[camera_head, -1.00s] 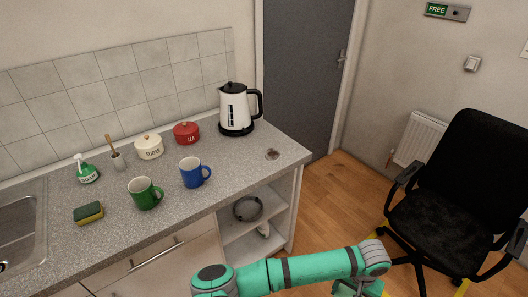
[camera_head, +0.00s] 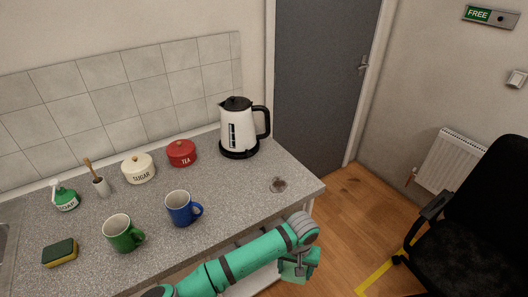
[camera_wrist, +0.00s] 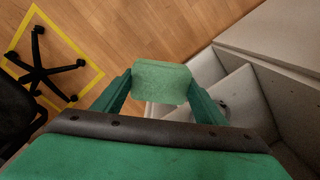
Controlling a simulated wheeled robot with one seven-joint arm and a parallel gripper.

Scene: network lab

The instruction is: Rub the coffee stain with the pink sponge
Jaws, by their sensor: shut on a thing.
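The coffee stain (camera_head: 278,185) is a small brownish ring on the right end of the speckled grey counter. My gripper (camera_head: 300,266) is in front of the counter's right end, lower than its top and apart from the stain. In the wrist view my gripper (camera_wrist: 160,94) is shut on a pale green, sponge-like block (camera_wrist: 161,82), held between the two fingers over floor and shelves. No pink sponge shows in these views. A green and yellow sponge (camera_head: 60,252) lies at the counter's front left.
A white kettle (camera_head: 238,128) stands behind the stain, to its left. A blue mug (camera_head: 181,209) and a green mug (camera_head: 121,234) stand left along the counter. Open shelves (camera_wrist: 238,100) lie below the counter. A black chair (camera_head: 490,220) is at right. The counter around the stain is clear.

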